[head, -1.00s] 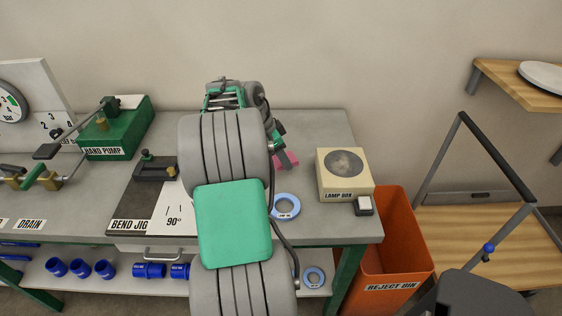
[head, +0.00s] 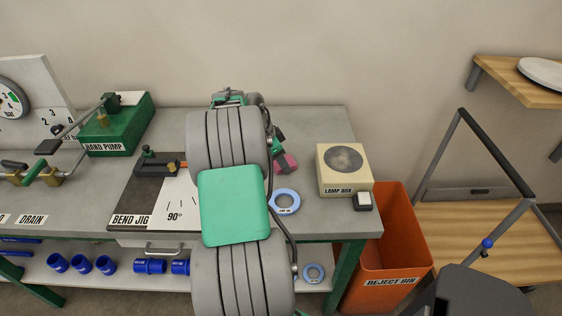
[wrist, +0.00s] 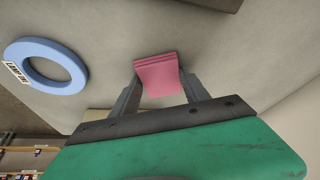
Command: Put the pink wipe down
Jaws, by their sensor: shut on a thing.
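The pink wipe (wrist: 157,75) is a small folded stack held between the two fingers of my gripper (wrist: 158,88) in the wrist view. In the head view the pink wipe (head: 286,164) shows just right of my arm, above the grey bench top. My gripper (head: 279,152) is mostly hidden behind my arm there. It is shut on the wipe. I cannot tell whether the wipe touches the bench.
A blue ring (head: 285,202) lies on the bench near the wipe; it also shows in the wrist view (wrist: 45,66). The lamp box (head: 343,170) stands to the right. The bend jig (head: 158,166) is left. The orange reject bin (head: 388,250) is beside the bench.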

